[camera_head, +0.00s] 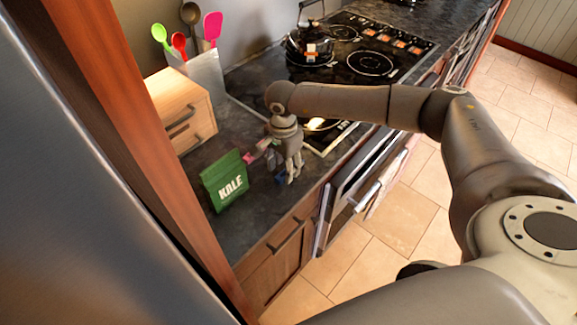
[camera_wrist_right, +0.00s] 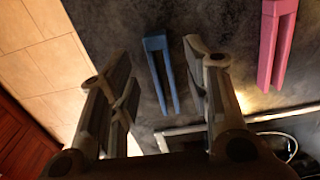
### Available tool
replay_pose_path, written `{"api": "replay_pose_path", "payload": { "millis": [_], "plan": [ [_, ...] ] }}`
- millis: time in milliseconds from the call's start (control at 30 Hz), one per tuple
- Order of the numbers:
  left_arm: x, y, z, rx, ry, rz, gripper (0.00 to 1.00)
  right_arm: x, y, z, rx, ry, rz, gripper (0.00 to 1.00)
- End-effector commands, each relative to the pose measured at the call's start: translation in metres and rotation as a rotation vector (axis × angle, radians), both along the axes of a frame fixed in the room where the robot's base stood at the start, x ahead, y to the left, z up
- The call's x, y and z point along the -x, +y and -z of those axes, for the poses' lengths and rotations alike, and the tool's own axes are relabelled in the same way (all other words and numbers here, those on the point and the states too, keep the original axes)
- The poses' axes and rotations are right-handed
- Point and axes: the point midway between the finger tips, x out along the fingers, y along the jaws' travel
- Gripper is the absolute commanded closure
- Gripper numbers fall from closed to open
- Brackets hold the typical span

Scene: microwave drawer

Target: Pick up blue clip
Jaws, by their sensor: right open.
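The blue clip (camera_wrist_right: 161,75) lies on the dark countertop in the right wrist view, its two prongs pointing toward the bottom of the picture. My right gripper (camera_wrist_right: 162,80) is open, with one finger on each side of the clip and visible gaps between them. In the head view my right gripper (camera_head: 290,172) hangs down over the counter, beside the green bag. A small bluish bit, probably the clip (camera_head: 279,179), shows next to its fingers, mostly hidden. My left gripper is not in view.
A pink clip (camera_wrist_right: 278,40) lies to the right of the blue one. A green KALE bag (camera_head: 225,182) stands on the counter, with a wooden drawer box (camera_head: 180,108) behind it. The stove (camera_head: 365,50) and kettle (camera_head: 310,45) are further back. The counter's front edge is close to the gripper.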

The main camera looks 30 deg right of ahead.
Motion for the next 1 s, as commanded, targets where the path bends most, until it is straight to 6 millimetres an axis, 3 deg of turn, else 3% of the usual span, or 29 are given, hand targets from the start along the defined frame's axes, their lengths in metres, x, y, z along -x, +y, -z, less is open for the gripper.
{"api": "replay_pose_path", "payload": {
  "millis": [167,400,667,1000],
  "plan": [
    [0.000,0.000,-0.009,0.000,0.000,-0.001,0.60,0.000,0.001,0.017,-0.001,0.001,0.000,0.55],
    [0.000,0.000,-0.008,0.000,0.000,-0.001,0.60,0.000,0.000,0.020,0.000,0.000,0.000,0.55],
    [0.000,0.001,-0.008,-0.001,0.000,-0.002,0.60,0.000,0.000,0.019,0.000,0.000,0.000,0.89],
    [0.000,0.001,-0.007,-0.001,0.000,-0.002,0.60,0.000,0.000,0.019,0.000,-0.001,0.001,0.90]
  ]
}}
